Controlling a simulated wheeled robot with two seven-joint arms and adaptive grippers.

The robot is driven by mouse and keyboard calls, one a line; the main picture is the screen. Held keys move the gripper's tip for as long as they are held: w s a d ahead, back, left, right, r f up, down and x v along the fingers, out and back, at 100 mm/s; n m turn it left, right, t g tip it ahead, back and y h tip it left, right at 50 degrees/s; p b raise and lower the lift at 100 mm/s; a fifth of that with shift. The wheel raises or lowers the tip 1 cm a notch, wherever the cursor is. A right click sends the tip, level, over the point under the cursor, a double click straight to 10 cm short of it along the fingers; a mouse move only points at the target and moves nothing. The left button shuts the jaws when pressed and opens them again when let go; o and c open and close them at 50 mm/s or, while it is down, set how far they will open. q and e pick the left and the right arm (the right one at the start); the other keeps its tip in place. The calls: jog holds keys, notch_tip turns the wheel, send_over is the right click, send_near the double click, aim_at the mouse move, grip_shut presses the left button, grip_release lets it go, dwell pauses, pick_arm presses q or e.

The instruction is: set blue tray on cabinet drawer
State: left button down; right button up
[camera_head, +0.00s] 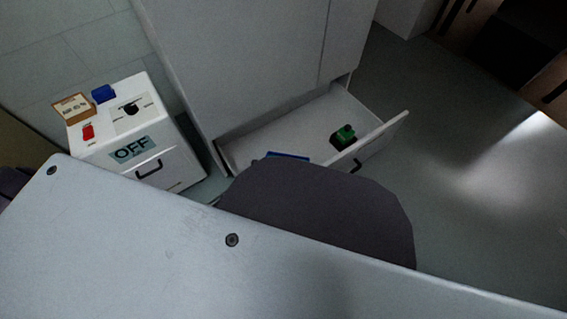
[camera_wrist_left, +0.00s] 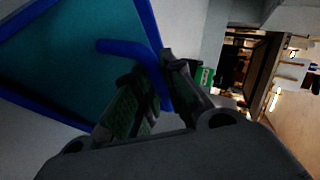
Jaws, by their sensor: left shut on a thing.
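The blue tray (camera_wrist_left: 75,60) fills the upper left of the left wrist view, with a teal inside and a darker blue rim. In the head view only a thin blue strip of the tray (camera_head: 288,155) shows, over the open drawer. The cabinet drawer (camera_head: 290,125) is pulled out, with a pale inside and a front panel at the right. Whether the tray touches the drawer floor I cannot tell. In the head view my left gripper is hidden behind a dark rounded shape. My right gripper is not in view.
A green object (camera_head: 343,136) sits in the drawer near its front panel. The tall pale cabinet (camera_head: 245,50) rises behind. A white box marked OFF (camera_head: 165,165) stands at the left, with a small brown sign (camera_head: 72,107) and a blue block (camera_head: 103,93) on it.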

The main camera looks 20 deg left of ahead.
pick_arm(q)
jog(key=shift+f, duration=0.35)
dwell(0.3)
jog(key=c, duration=1.5)
grip_release()
jog(key=shift+o, duration=0.3)
jog(key=shift+f, duration=0.1)
jog(key=shift+s, duration=0.15)
jog(key=v, duration=1.1)
jog(key=shift+s+a+r, duration=0.2)
jog(key=shift+s+r, duration=0.05)
jog(key=shift+r, duration=0.1)
